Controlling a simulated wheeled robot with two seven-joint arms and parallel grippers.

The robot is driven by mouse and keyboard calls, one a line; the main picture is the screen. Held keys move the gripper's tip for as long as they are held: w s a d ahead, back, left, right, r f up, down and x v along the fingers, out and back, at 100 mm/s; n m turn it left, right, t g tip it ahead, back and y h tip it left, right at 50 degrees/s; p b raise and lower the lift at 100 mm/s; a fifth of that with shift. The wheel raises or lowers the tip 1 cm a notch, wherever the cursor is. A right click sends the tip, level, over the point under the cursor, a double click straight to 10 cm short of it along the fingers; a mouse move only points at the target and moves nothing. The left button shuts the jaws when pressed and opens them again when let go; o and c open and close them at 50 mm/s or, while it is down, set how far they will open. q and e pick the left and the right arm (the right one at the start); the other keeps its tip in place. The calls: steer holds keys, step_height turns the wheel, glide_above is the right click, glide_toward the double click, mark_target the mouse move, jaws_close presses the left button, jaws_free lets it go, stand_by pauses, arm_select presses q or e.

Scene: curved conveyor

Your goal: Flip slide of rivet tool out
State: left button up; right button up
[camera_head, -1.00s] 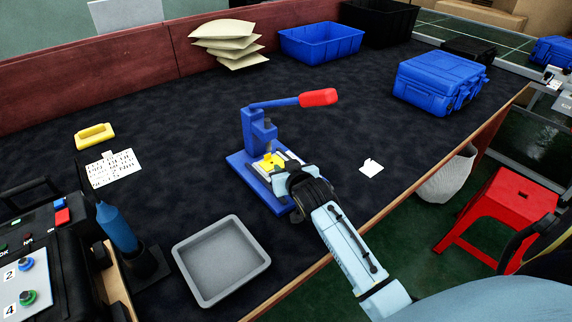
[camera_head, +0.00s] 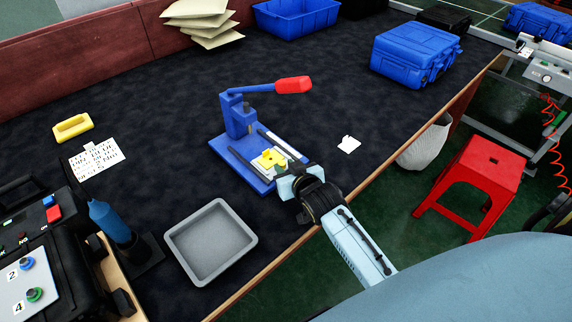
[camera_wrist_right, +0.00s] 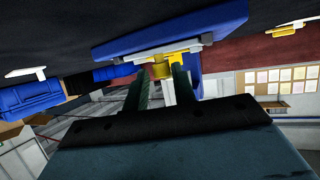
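The blue rivet tool (camera_head: 240,118) stands on the dark table, with its red-tipped lever (camera_head: 292,85) pointing right. Its slide carries a yellow part (camera_head: 269,159) and sits over the blue base, towards my right gripper. My right gripper (camera_head: 289,172) is at the near right end of the tool. In the right wrist view, its two dark fingers (camera_wrist_right: 160,85) stand on either side of a yellow knob (camera_wrist_right: 161,68), which fills the gap between the tips. The exact contact is hard to see. My left gripper is not in view.
A grey tray (camera_head: 248,216) stands near the table's front edge. A small white piece (camera_head: 348,144) lies right of the tool. A yellow block (camera_head: 73,127), a lettered card (camera_head: 98,158) and a control box (camera_head: 30,280) are at left. A blue case (camera_head: 412,55) is behind.

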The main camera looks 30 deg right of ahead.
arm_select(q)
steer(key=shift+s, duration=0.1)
arm_select(e)
steer(key=shift+o, duration=1.3)
steer(key=shift+s+r, duration=0.1)
steer(key=shift+s+r, duration=0.15)
steer(key=shift+s, duration=0.2)
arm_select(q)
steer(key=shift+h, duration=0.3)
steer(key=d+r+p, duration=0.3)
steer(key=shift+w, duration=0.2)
arm_select(e)
steer(key=v, duration=1.2)
steer(key=shift+s, duration=0.25)
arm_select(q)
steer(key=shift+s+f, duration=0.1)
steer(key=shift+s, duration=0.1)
arm_select(e)
steer(key=shift+a, duration=0.1)
